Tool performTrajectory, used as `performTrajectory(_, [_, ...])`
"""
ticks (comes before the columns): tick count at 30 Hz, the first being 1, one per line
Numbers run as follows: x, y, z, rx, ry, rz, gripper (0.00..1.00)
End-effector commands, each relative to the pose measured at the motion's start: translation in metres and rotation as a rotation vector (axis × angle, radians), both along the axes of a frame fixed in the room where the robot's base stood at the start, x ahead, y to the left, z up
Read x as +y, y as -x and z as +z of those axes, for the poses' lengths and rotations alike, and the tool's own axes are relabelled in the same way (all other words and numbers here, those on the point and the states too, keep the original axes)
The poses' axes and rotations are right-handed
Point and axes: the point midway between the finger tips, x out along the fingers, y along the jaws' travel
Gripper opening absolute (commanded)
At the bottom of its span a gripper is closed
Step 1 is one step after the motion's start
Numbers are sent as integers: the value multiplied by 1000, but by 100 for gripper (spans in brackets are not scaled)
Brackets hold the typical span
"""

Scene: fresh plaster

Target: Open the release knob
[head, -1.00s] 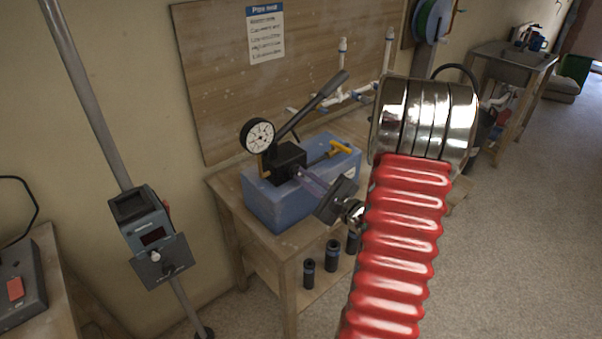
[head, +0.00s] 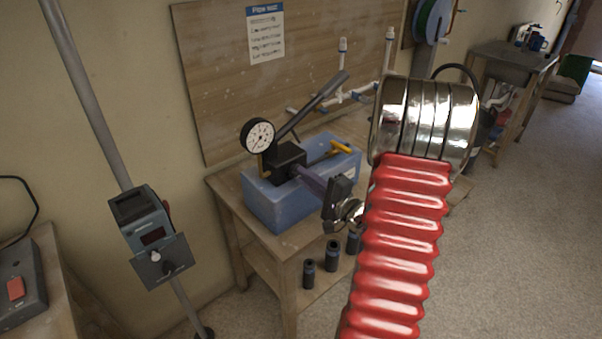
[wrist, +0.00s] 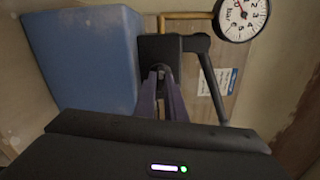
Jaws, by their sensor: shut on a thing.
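The test pump is a blue tank (head: 278,203) with a black block (head: 287,161) on it, a lever and a round white gauge (head: 257,136). My gripper (head: 299,170) reaches to the block's front, its purple fingers close together. In the wrist view my gripper (wrist: 161,76) is shut on a small dark part at the block's face, which I take for the release knob (wrist: 160,68). The fingers hide most of it, so I cannot tell how far it is turned. The gauge (wrist: 241,12) shows at the upper right there.
The pump stands on a wooden bench (head: 288,245) against a board (head: 300,60) with white pipes. Several dark cylinders (head: 332,255) stand on the lower shelf. Open floor lies to the right.

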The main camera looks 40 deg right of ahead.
Motion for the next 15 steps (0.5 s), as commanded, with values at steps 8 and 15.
performTrajectory(8, [0, 0, 0, 1, 7, 0, 0])
performTrajectory(15, [0, 0, 0, -2, 118, 0, 0])
